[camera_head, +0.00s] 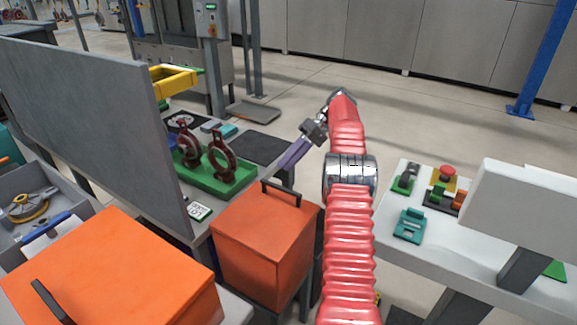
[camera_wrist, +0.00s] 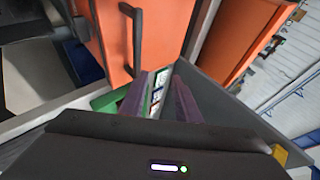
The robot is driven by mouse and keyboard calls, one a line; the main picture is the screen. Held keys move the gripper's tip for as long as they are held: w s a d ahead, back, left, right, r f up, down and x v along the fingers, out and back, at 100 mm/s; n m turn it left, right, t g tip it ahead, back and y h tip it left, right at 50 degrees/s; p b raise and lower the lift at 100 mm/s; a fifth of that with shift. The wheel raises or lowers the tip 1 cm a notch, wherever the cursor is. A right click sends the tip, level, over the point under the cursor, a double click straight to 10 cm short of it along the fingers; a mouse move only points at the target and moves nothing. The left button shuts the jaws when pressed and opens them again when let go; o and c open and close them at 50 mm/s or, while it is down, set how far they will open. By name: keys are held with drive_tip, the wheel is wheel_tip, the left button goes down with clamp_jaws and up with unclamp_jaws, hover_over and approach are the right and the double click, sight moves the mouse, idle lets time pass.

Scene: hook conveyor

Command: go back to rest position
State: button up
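My gripper (camera_head: 287,163) reaches down and left from the end of my red arm in the head view, its purple finger near the table edge behind the handle of an orange box (camera_head: 260,250). In the wrist view, my gripper's two purple fingers (camera_wrist: 162,78) stand apart with nothing held between them. The orange box's dark handle (camera_wrist: 136,38) shows just beyond the fingers there. How far the fingertips are from the box or table is hard to tell.
A green stand with dark red rings (camera_head: 222,152) sits on the left table beside a grey panel (camera_head: 90,105). Another orange box (camera_head: 115,275) is at front left. A white table (camera_head: 395,240) with buttons and a teal part (camera_head: 410,226) stands right. Open floor lies behind.

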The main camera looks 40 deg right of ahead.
idle(0.4)
drive_tip(key=s+a+r+m+h, duration=0.1)
drive_tip(key=s+a+r+h, duration=0.2)
drive_tip(key=a+r, duration=0.7)
drive_tip(key=s+a+r+m+h, duration=0.1)
drive_tip(key=s+a+r+h, duration=0.3)
drive_tip(key=a, duration=0.9)
drive_tip(key=s+a+r+t+h, duration=0.1)
drive_tip(key=s+a+r, duration=0.1)
drive_tip(key=s+a, duration=0.85)
drive_tip(key=s+a+f+t+h, duration=0.1)
drive_tip(key=s+f, duration=0.5)
drive_tip(key=s, duration=0.6)
drive_tip(key=shift+s+a+f+t+h, duration=0.35)
drive_tip(key=shift+a+t, duration=0.55)
drive_tip(key=shift+a, duration=0.25)
drive_tip(key=shift+a, duration=0.15)
